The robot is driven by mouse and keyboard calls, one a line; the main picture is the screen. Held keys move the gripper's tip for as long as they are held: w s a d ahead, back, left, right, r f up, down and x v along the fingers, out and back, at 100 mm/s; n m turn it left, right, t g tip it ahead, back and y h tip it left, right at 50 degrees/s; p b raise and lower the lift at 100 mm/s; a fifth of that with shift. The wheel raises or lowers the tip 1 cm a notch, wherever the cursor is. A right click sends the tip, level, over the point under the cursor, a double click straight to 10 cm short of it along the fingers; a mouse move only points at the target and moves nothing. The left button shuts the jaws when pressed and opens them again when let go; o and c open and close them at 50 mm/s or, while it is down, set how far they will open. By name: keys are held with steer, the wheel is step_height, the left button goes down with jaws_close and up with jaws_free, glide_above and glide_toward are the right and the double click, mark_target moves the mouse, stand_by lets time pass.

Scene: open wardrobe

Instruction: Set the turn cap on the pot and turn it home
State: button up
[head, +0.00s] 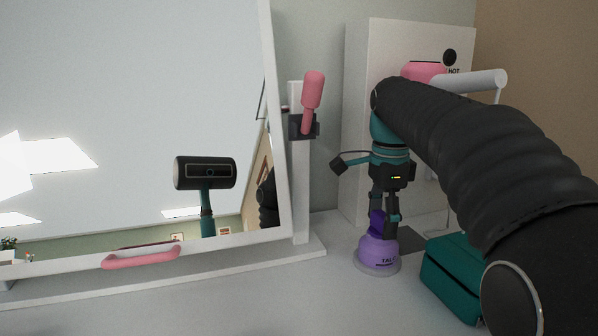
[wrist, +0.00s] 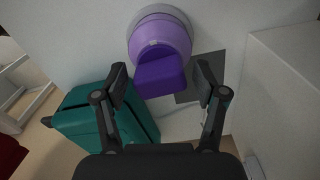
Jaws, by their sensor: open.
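The lilac pot (head: 378,252), lettered "TALC", stands upright on a pale grey round base on the white counter. It also shows in the wrist view (wrist: 159,32). The dark purple turn cap (wrist: 160,76) is at the top of the pot, and shows partly behind a finger in the head view (head: 376,222). I cannot tell whether it is fully seated. My gripper (wrist: 161,74) points down above the pot, open, with one finger on each side of the cap. Gaps show between both fingertips and the cap in the wrist view.
A teal case (head: 455,275) stands close to the right of the pot. A white cabinet (head: 365,110) is behind. A large framed mirror (head: 130,100) with a pink handle (head: 140,258) fills the left. A pink-handled tool (head: 313,90) hangs on a post. A dark mat (head: 410,239) lies by the pot.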

steer(key=n, duration=0.6)
steer(key=shift+n, duration=0.4)
steer(key=n, duration=0.7)
steer(key=shift+n, duration=0.3)
